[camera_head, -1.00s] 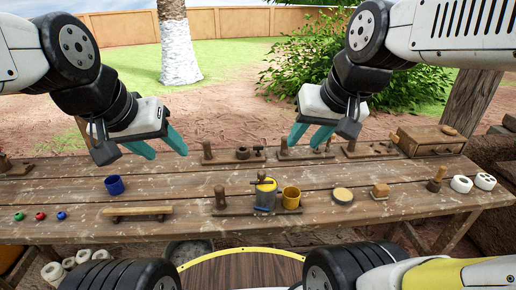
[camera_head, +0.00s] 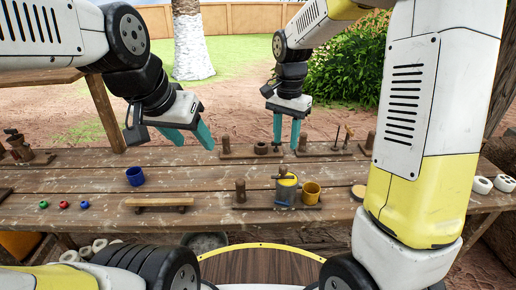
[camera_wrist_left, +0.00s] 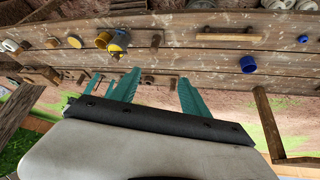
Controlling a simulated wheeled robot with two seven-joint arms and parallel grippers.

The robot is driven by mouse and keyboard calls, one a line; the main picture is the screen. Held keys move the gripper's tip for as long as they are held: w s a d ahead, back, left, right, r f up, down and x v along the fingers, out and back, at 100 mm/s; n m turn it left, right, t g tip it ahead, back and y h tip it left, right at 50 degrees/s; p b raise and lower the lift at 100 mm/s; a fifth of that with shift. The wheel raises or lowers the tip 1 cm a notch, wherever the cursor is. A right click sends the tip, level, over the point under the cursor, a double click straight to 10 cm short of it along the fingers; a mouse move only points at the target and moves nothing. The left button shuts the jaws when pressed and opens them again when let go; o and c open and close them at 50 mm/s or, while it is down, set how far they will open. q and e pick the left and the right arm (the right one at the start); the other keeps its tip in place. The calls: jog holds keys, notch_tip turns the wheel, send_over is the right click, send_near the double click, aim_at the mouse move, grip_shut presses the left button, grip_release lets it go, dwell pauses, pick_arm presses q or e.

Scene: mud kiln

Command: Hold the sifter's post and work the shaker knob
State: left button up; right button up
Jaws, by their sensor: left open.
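My left gripper (camera_head: 198,140) is open and empty, above the table's back part, left of and behind the post. My right gripper (camera_head: 286,141) is open, pointing down behind the sifter, apart from the knob.
A yellow cup (camera_head: 311,193) stands right beside the sifter. A blue cup (camera_head: 135,176) and a raised wooden bar (camera_head: 158,202) are to the left. Boards with pegs (camera_head: 252,150) line the back edge. My right arm covers the table's right part.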

pick_arm(q)
jog(key=w+f+m+g+y, duration=0.1)
jog(key=w+f+m+g, duration=0.1)
jog(key=w+f+m, duration=0.4)
jog(key=m+g, duration=0.4)
jog(key=m, duration=1.9)
send_over(241, 192)
jog(key=w, duration=0.2)
jog(key=shift+y, duration=0.4)
jog(key=f, duration=1.6)
jog(key=shift+s+a+f, duration=0.25)
jog(key=shift+a+f, duration=0.1)
jog(key=shift+f, duration=0.05)
jog(key=shift+w+d+f+m, duration=0.1)
jog(key=shift+d+f+m, duration=0.1)
jog(key=shift+f+m, duration=0.55)
notch_tip(241, 192, down, 7)
jog(key=shift+f, duration=0.15)
grip_shut()
